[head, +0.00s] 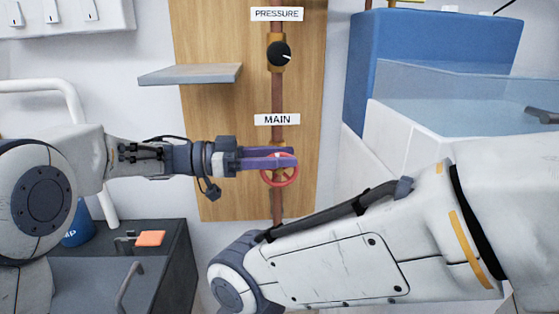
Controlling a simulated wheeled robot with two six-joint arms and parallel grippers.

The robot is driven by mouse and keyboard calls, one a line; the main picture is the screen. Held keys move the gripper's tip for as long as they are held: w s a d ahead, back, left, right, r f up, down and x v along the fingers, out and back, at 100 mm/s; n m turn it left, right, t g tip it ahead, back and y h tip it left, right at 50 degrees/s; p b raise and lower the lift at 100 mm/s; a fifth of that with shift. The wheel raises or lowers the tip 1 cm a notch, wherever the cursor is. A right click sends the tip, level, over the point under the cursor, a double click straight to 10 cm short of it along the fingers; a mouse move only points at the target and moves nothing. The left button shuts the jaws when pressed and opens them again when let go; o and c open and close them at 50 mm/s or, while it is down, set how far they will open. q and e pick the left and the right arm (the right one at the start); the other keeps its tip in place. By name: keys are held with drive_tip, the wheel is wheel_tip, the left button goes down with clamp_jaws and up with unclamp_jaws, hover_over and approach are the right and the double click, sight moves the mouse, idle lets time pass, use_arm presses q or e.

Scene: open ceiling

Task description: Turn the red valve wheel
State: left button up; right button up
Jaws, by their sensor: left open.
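The red valve wheel (280,183) sits on a copper pipe (277,95) that runs down a wooden board, below the MAIN label (277,119). My left gripper (293,158) reaches in from the left with its purple fingers at the wheel. The fingers are open and overlap the upper part of the wheel, hiding some of its rim. I cannot tell whether they touch it. My right arm crosses the lower right of the view, but its gripper is out of sight.
A black knob (279,54) is on the pipe under the PRESSURE label (277,14). A grey shelf (190,74) juts out at the left of the wooden board (221,110). A dark cabinet (165,250) with an orange item (150,238) stands lower left. A blue box (405,65) stands right.

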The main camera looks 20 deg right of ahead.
use_arm(q)
clamp_jaws()
idle(1.2)
unclamp_jaws()
drive_tip(key=p+v, duration=0.4)
drive_tip(key=v, duration=0.6)
drive_tip(key=shift+a, duration=0.25)
